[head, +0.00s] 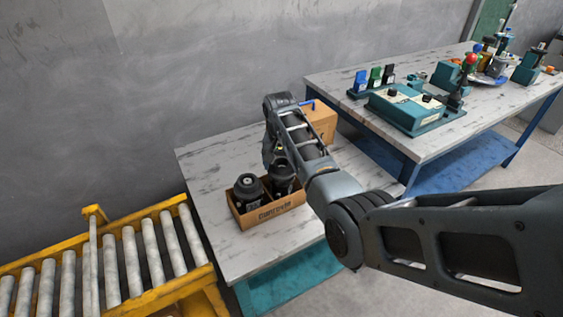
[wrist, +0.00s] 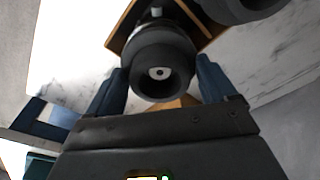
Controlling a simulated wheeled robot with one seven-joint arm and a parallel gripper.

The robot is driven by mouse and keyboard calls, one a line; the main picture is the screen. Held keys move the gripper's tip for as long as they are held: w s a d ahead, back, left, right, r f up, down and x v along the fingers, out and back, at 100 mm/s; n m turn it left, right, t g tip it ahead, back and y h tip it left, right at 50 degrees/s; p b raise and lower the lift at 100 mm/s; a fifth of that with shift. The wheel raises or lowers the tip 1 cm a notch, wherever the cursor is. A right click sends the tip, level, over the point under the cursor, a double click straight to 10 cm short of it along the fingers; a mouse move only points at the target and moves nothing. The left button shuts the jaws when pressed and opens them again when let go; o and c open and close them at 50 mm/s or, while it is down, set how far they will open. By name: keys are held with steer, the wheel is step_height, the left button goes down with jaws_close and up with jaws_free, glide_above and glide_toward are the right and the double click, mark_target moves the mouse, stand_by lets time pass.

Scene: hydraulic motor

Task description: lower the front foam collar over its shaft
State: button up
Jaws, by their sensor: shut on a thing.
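The front foam collar (wrist: 160,76) is a dark grey ring in the wrist view, held between the two blue fingers of my gripper (wrist: 162,82). Its round opening faces the camera, and a pale shaft end (wrist: 159,73) shows in its middle. I cannot tell how far down the collar sits. A motor with a dark top (head: 249,188) stands at the left in an open cardboard box (head: 268,214). A second motor (head: 282,178) stands beside it, partly behind my arm. In the head view my gripper is mostly hidden by my arm.
The box stands on a grey table (head: 215,165) with bare room around it. A closed carton (head: 321,120) stands behind my arm. A yellow roller conveyor (head: 130,262) is at the left. A second table with a teal fixture (head: 412,110) is at the right.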

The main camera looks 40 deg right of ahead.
steer(key=shift+f+b, duration=0.35)
steer(key=shift+f, duration=0.45)
steer(key=o, duration=0.8)
steer(key=shift+r, duration=0.1)
step_height(320, 180, up, 5)
steer(key=p, duration=0.4)
steer(key=shift+p, duration=0.3)
steer(key=shift+r, duration=0.95)
